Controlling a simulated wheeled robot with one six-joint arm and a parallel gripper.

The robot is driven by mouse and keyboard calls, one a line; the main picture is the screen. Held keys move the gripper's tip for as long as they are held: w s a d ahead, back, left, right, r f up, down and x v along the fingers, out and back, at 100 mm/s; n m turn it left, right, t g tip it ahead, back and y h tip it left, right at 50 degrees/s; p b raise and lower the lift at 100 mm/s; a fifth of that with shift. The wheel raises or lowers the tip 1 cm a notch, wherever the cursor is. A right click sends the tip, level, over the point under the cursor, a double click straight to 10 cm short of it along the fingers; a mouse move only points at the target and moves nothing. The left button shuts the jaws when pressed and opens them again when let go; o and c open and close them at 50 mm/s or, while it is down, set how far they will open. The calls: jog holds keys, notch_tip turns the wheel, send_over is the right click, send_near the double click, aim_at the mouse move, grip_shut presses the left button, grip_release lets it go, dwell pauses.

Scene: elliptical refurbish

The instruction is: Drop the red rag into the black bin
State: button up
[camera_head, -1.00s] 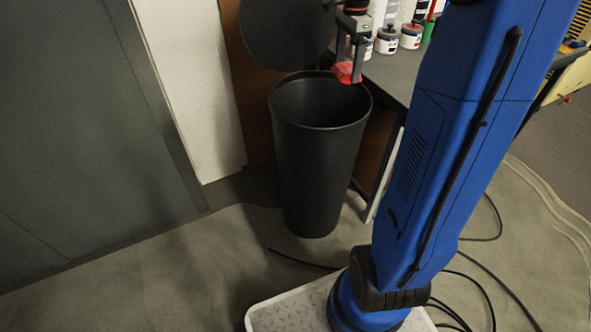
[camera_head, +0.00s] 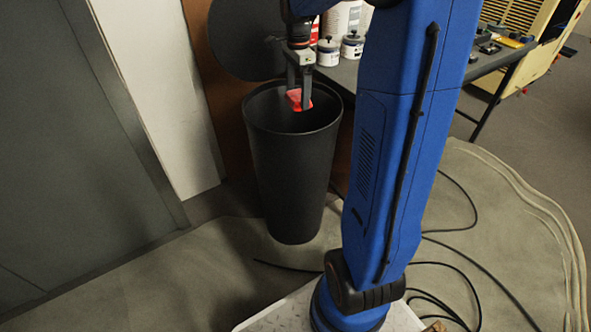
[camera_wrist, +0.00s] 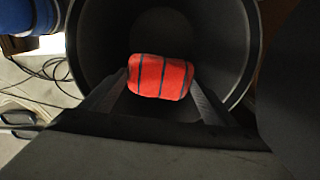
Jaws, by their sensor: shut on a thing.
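The red rag (camera_head: 296,99) is held between the fingers of my gripper (camera_head: 299,100), over the open mouth of the black bin (camera_head: 290,170). In the wrist view the rag (camera_wrist: 160,77) is a red bundle with dark stripes, gripped between the two fingers (camera_wrist: 160,88). The round bin opening (camera_wrist: 246,60) surrounds it in that view, with the dark inside below. The bin stands upright on the floor.
A dark table (camera_head: 345,72) with white containers (camera_head: 352,46) stands behind and to the right of the bin. A grey door (camera_head: 80,120) is at the left. Black cables (camera_head: 455,265) lie on the floor at the right. Floor in front of the bin is clear.

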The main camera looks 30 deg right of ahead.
jog(key=shift+f, duration=0.3)
jog(key=o, duration=1)
jog(key=shift+r, duration=0.1)
notch_tip(320, 180, up, 17)
jog(key=shift+r, duration=0.15)
